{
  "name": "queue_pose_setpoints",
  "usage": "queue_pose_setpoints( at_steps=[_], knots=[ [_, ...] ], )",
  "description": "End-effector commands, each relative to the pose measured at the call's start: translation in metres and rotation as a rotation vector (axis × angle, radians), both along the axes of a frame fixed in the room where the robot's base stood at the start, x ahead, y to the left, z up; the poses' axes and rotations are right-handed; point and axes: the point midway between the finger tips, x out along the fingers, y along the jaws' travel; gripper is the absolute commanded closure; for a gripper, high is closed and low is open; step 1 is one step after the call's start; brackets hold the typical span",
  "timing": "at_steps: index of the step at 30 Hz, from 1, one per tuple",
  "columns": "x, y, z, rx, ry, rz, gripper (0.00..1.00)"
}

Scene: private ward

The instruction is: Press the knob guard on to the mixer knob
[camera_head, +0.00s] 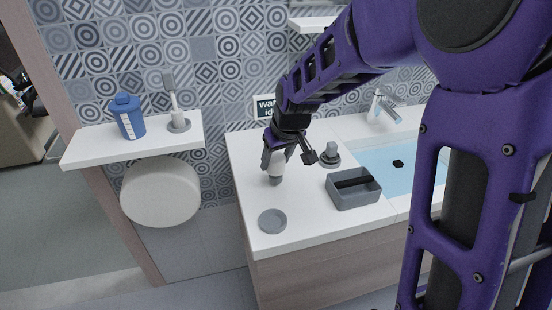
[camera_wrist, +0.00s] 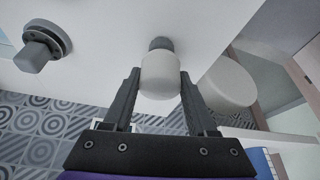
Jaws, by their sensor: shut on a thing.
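My gripper (camera_wrist: 160,80) has its two fingers closed on the sides of a white rounded piece (camera_wrist: 160,75), which looks like the knob guard. A darker grey round end (camera_wrist: 160,44) shows past it on the counter side; I cannot tell whether it is part of the piece or whether it touches the counter. In the head view the white piece (camera_head: 277,160) is under my gripper (camera_head: 274,157), over the counter's left part. A grey knob on a round base (camera_head: 330,153), likely the mixer knob, stands to its right, apart from it. It also shows at upper left in the wrist view (camera_wrist: 38,50).
A grey disc (camera_head: 272,220) lies on the white counter (camera_head: 310,222) near its front left. A grey open box (camera_head: 354,189) stands right of it, beside the basin (camera_head: 400,165) and tap (camera_head: 383,103). A shelf (camera_head: 90,148) at left holds a blue bottle (camera_head: 127,116).

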Motion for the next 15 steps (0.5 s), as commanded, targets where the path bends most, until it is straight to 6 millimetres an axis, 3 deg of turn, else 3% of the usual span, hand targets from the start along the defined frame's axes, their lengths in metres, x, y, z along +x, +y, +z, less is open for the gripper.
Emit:
queue_pose_setpoints(
  at_steps=[15],
  knots=[
    [0.0,0.0,-0.014,0.0,0.001,0.0,1.0]
  ],
)
